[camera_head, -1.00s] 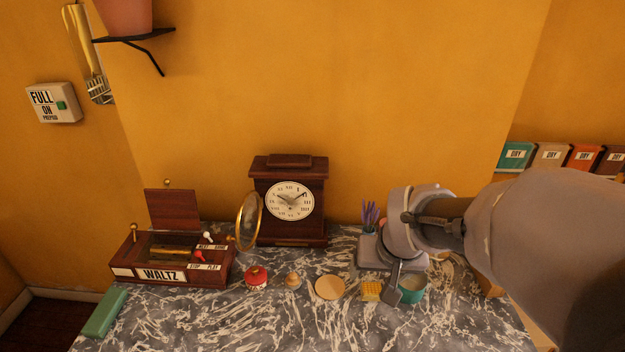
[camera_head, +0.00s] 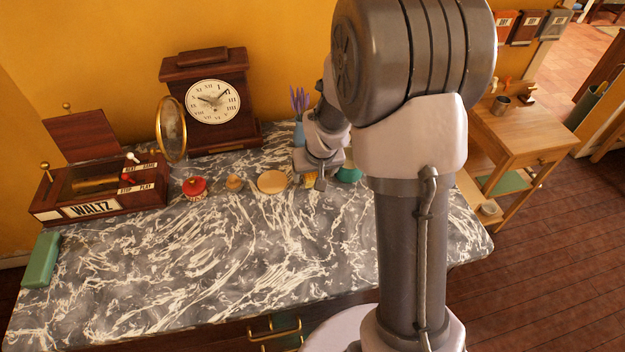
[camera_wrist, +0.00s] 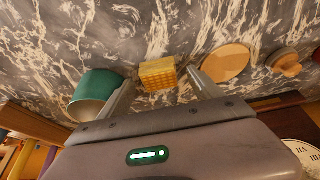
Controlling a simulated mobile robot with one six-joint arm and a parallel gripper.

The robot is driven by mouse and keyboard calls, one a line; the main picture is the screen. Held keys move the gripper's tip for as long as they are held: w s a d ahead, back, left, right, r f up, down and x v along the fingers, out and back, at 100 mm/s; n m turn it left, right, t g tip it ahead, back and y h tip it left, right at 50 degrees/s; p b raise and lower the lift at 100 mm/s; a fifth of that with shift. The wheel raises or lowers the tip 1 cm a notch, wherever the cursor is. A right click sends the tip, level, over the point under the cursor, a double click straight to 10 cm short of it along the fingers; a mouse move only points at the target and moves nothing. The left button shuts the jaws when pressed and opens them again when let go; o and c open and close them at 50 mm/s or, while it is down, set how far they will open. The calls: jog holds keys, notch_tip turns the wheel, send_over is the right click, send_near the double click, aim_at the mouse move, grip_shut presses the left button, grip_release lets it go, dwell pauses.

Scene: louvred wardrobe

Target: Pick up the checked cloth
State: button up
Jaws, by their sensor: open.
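The checked cloth (camera_head: 310,181) is a small yellow folded block with a grid pattern. It lies on the marble top, partly hidden behind my gripper (camera_head: 320,182) in the head view. In the wrist view the cloth (camera_wrist: 159,75) shows between and just beyond the fingertips of my gripper (camera_wrist: 161,80). The jaws are open, one finger on each side of the cloth, with nothing held. I cannot tell how high the fingertips are above the marble.
A green cup (camera_wrist: 92,92) stands close by the left finger in the wrist view. A round wooden disc (camera_wrist: 226,63) lies close by the right finger. A clock (camera_head: 212,100), a red-topped pot (camera_head: 194,187) and a WALTZ box (camera_head: 95,205) stand left. The marble's front (camera_head: 230,260) is clear.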

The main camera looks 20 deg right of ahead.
aim_at(311, 178)
jog(key=shift+w+f, duration=0.15)
jog(key=shift+f, duration=0.15)
jog(key=shift+r, duration=0.1)
jog(key=c, duration=1.4)
jog(key=shift+r, duration=0.1)
jog(key=shift+r, duration=0.3)
jog(key=r+p, duration=0.1)
jog(key=a+r, duration=0.1)
jog(key=r, duration=0.1)
jog(key=shift+s+p, duration=0.2)
jog(key=shift+p, duration=0.15)
jog(key=s+a, duration=0.1)
jog(key=a, duration=0.3)
jog(key=s+a+b, duration=0.1)
jog(key=s+a, duration=0.1)
jog(key=a, duration=0.3)
jog(key=s+a+r+b, duration=0.1)
jog(key=a, duration=0.4)
jog(key=shift+s+a+r, duration=0.1)
jog(key=shift+s+a, duration=0.05)
jog(key=shift+s, duration=0.15)
